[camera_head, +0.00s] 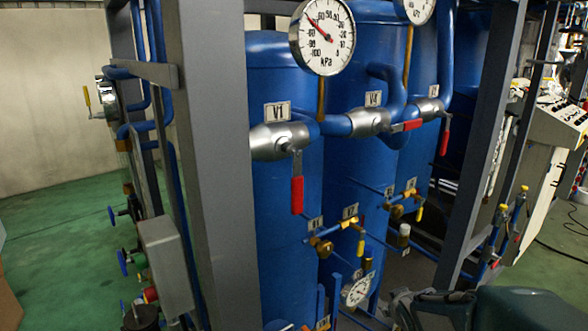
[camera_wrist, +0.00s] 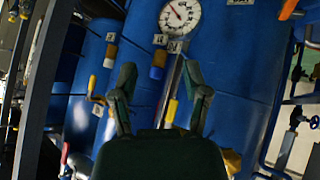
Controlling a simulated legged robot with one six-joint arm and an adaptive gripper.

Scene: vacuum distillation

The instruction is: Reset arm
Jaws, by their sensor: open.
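My gripper (camera_wrist: 160,80) is open in the wrist view, its two dark green fingers apart with nothing between them. A blue tank and a round gauge (camera_wrist: 179,15) show beyond the fingers. In the head view my dark arm and gripper are low at the bottom right, near a small gauge (camera_head: 357,291); the fingertips are hard to make out there. The red-handled valve V1 (camera_head: 280,141) and valve V4 (camera_head: 368,122) are higher up, apart from my gripper.
Blue tanks (camera_head: 285,200) stand inside a grey frame with a thick post (camera_head: 215,150). A large kPa gauge (camera_head: 325,37) is at the top. Small brass valves and thin pipes stick out near my arm. Green floor (camera_head: 70,240) is open at the left.

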